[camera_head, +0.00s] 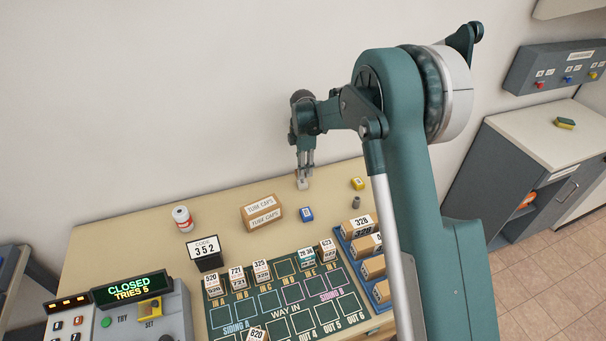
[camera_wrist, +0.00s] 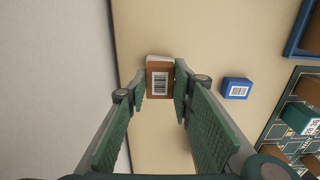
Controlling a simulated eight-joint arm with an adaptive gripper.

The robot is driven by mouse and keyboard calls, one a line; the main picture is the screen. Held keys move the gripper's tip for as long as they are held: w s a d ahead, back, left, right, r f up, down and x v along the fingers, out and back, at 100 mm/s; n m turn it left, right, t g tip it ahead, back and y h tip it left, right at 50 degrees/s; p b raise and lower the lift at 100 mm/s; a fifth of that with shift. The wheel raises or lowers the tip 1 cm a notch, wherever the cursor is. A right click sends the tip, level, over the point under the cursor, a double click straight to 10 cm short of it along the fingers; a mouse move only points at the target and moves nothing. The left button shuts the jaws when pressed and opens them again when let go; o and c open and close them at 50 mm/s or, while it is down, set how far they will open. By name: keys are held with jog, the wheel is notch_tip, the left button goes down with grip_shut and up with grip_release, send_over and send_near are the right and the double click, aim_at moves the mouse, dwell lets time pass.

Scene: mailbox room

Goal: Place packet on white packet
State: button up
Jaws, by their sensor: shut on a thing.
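My gripper (camera_head: 304,172) points down over the back of the table. In the wrist view my gripper (camera_wrist: 160,88) is shut on a small brown packet (camera_wrist: 160,91) with a white barcode label, one finger on each side. A pale strip (camera_wrist: 159,59) shows along the packet's far edge. I cannot tell whether this is a white packet under or behind it. In the head view a small whitish block (camera_head: 302,184) shows at the fingertips, close to the tabletop. The fingers partly hide it, and its contact with the table is unclear.
A blue packet (camera_head: 306,214) and a yellow one (camera_head: 357,183) lie nearby. A tube caps box (camera_head: 262,211), a white can (camera_head: 182,218) and a code sign (camera_head: 206,252) stand left. A green siding board (camera_head: 290,295) with several packets and a blue tray (camera_head: 347,237) are in front.

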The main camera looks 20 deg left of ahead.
jog(key=shift+f, duration=1.45)
jog(key=shift+f, duration=0.2)
jog(key=o, duration=0.9)
jog(key=shift+r, duration=0.2)
notch_tip(320, 180, up, 12)
jog(key=shift+d+r, duration=0.1)
